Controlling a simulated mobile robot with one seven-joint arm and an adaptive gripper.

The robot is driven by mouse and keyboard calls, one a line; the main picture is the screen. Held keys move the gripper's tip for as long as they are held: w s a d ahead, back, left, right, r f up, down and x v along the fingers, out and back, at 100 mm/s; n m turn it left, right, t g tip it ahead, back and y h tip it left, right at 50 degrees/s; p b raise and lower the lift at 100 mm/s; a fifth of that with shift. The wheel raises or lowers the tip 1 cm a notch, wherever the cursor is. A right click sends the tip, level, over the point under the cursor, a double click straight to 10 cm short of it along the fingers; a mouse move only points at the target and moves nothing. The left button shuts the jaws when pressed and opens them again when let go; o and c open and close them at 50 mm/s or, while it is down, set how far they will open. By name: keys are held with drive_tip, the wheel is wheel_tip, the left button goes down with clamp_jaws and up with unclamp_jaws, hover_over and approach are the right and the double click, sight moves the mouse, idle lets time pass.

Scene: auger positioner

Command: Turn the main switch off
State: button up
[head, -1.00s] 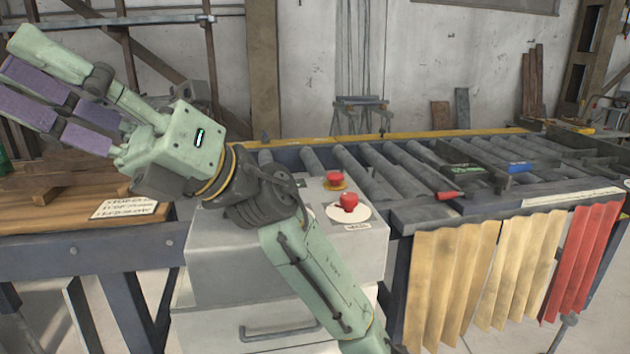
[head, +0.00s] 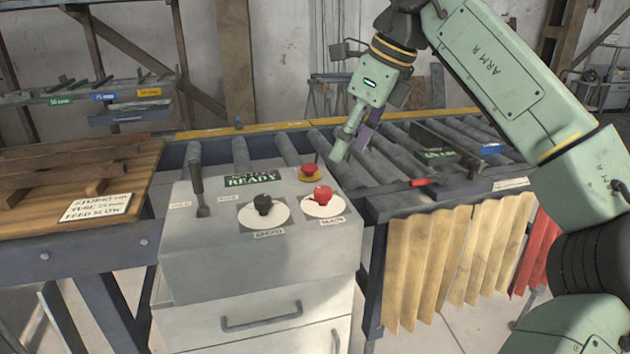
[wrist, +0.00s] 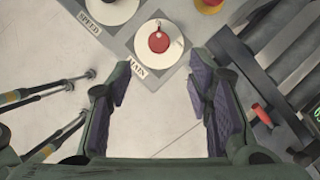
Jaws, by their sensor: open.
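The main switch (head: 322,196) is a red knob on a white disc, with a MAIN label, on top of the grey console (head: 262,250). In the wrist view the red knob (wrist: 158,42) sits ahead of my gripper, centred between the fingers. My gripper (head: 350,147) is open and empty, pointing down above and beyond the switch, to its right in the head view. Its purple-padded fingers (wrist: 158,80) are spread wide in the wrist view and do not touch the knob. The knob's exact pointing direction is hard to read.
A black SPEED knob (head: 263,204) is left of the main switch. A red button (head: 310,170) on a yellow base stands behind it. A lever (head: 198,190) rises at the console's left, beside a READY display (head: 251,179). A roller conveyor (head: 385,165) runs behind and right.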

sight(324, 189)
drive_tip(key=p+x, duration=0.1)
drive_tip(key=x, duration=0.9)
drive_tip(key=shift+a+p, duration=0.2)
drive_tip(key=shift+p, duration=0.15)
drive_tip(key=shift+r, duration=0.1)
drive_tip(key=shift+c, duration=0.4)
clamp_jaws()
